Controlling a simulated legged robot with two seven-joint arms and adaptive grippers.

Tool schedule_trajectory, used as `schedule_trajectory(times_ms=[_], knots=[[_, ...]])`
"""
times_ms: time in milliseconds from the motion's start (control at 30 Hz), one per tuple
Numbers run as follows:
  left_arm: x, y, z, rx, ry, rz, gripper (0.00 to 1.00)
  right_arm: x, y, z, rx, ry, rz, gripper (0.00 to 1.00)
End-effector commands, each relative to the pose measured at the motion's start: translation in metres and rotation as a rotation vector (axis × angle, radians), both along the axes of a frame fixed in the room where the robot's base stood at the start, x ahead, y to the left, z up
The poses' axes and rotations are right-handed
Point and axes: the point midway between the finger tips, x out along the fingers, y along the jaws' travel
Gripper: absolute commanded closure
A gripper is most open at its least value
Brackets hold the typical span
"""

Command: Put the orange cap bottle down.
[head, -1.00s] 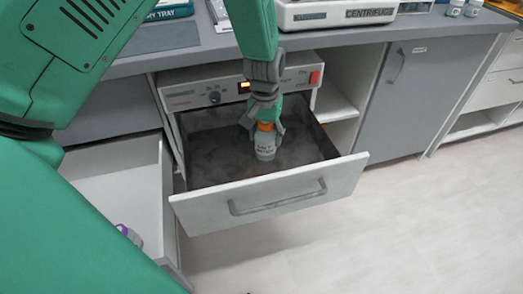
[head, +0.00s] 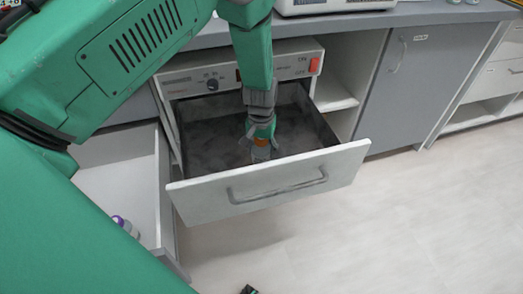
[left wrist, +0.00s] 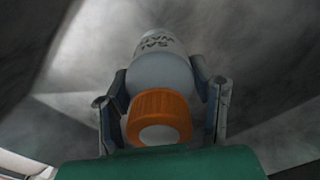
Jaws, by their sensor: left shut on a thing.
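The orange cap bottle (head: 261,150) is a pale bottle with an orange cap, inside the open drawer (head: 212,143) in the head view. My left gripper (head: 261,134) reaches down into the drawer from above and is shut on it. In the left wrist view the bottle (left wrist: 160,76) lies between the two fingers, with its ribbed orange cap (left wrist: 160,113) nearest the camera and dark lettering on its side. I cannot tell whether its base touches the drawer floor.
The drawer's front panel (head: 270,184) with its handle stands towards me. At the left, another open drawer (head: 117,179) holds a purple-capped bottle (head: 124,224). The counter (head: 425,20) runs above.

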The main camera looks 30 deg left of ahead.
Motion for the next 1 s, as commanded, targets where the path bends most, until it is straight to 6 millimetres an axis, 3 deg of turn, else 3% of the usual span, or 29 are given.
schedule_trajectory(times_ms=[200, 233, 300, 667, 767, 1000], knots=[[0.0, 0.0, -0.001, 0.0, 0.001, 0.0, 0.88, 0.0, 0.0, 0.0, 0.0, 0.0, 0.0, 0.6], [0.0, 0.0, -0.002, 0.0, 0.001, 0.001, 0.47, 0.0, 0.0, 0.0, 0.0, 0.0, 0.0, 0.6], [0.0, 0.0, -0.001, 0.0, 0.001, 0.001, 0.29, 0.0, 0.0, 0.0, 0.0, 0.0, 0.0, 0.6], [0.0, 0.0, 0.003, 0.0, 0.0, 0.0, 0.29, 0.0, 0.0, 0.002, 0.0, 0.0, 0.0, 0.6], [0.0, 0.0, 0.015, -0.001, 0.0, 0.001, 0.29, 0.0, 0.0, 0.006, 0.0, 0.0, 0.0, 0.6], [0.0, 0.0, 0.068, 0.0, -0.002, 0.0, 0.29, 0.0, 0.0, 0.023, 0.0, 0.0, 0.0, 0.6]])
